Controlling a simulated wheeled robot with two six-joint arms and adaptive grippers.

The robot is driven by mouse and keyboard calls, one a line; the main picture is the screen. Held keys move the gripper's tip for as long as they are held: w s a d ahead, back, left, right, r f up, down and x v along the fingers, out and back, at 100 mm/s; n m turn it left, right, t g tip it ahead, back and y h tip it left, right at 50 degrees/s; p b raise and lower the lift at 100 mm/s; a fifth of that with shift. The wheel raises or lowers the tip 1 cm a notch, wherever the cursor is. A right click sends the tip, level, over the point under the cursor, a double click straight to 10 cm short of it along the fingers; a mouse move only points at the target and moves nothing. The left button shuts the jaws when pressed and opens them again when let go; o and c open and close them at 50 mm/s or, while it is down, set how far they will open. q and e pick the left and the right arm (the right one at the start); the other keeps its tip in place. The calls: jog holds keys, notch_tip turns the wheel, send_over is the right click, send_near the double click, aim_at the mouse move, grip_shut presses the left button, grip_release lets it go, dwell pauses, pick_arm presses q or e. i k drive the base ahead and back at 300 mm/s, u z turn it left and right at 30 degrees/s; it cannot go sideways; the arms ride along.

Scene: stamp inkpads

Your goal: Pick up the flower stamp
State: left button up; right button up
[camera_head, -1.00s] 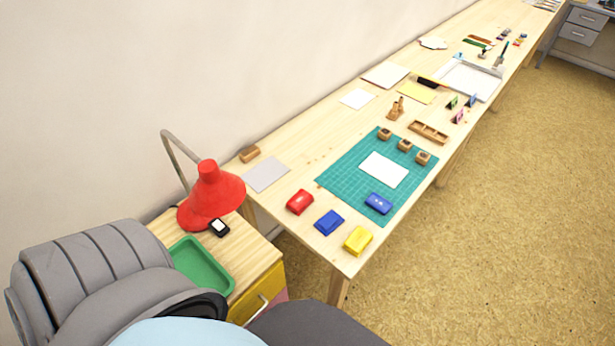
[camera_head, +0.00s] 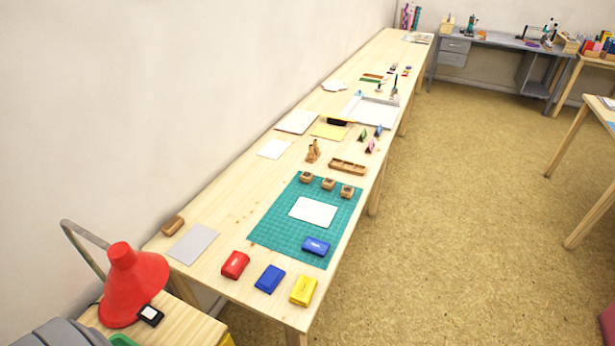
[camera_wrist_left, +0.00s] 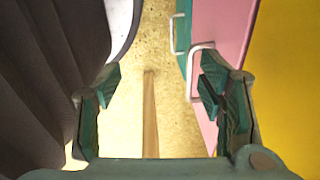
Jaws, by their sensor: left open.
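Three small wooden stamps stand in a row along the far edge of the green cutting mat (camera_head: 262,235) in the head view: a left one (camera_head: 306,177), a middle one (camera_head: 328,184) and a right one (camera_head: 347,191). Their dark tops are too small to tell which bears the flower. My left gripper (camera_wrist_left: 156,85) is open and empty in the left wrist view, above the floor, beside pink and yellow drawer fronts. It does not show in the head view and is away from the stamps. My right gripper is not in view.
A white card (camera_head: 313,212) and a blue inkpad (camera_head: 316,246) lie on the mat. Red (camera_head: 235,265), blue (camera_head: 269,279) and yellow (camera_head: 304,291) inkpads sit near the table's front end. A wooden tray (camera_head: 347,167) lies behind the stamps. Floor right of the table is clear.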

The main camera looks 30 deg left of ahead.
aim_at(306, 178)
jog(key=z, duration=0.05)
jog(key=k, duration=0.35)
jog(key=u, duration=0.25)
jog(key=i, duration=0.15)
jog(key=u, duration=0.9)
